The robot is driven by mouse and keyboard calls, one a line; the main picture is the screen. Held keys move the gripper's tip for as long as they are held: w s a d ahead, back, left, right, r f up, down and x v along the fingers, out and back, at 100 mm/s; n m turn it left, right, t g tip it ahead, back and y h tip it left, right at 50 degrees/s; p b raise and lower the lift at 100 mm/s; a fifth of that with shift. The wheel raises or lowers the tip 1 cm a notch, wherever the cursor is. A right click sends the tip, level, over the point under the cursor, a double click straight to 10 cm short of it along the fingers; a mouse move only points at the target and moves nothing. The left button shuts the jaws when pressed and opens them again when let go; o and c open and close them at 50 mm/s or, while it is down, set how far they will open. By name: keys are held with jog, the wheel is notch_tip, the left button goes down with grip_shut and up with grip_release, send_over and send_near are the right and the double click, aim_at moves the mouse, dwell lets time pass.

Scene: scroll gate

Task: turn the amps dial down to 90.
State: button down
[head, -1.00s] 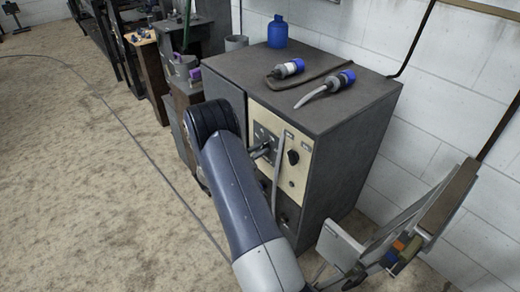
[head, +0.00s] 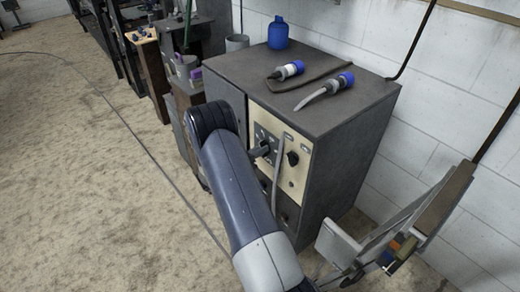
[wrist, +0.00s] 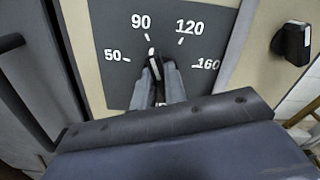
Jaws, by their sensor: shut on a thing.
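The amps dial (wrist: 155,66) is a dark knob with a white pointer line, on a grey plate marked 50, 90, 120 and 160. The pointer points up, close to the 90 tick and very slightly to its right. My gripper (wrist: 157,78) is shut on the dial, with one finger on each side. The fingers hide part of the knob. In the head view, my gripper (head: 262,152) reaches the cream front panel (head: 296,172) of the dark cabinet, and the dial is too small to read there.
A black switch knob (wrist: 291,43) sits right of the dial plate. The floor at left is mostly clear.

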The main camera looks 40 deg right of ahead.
jog(key=shift+n, duration=0.3)
jog(key=c, duration=1.5)
grip_release()
jog(key=shift+o, duration=0.2)
jog(key=shift+a, duration=0.15)
jog(key=a, duration=1)
jog(key=shift+s+a, duration=0.15)
jog(key=shift+a, duration=0.15)
jog(key=d, duration=1)
jog(key=shift+d, duration=0.4)
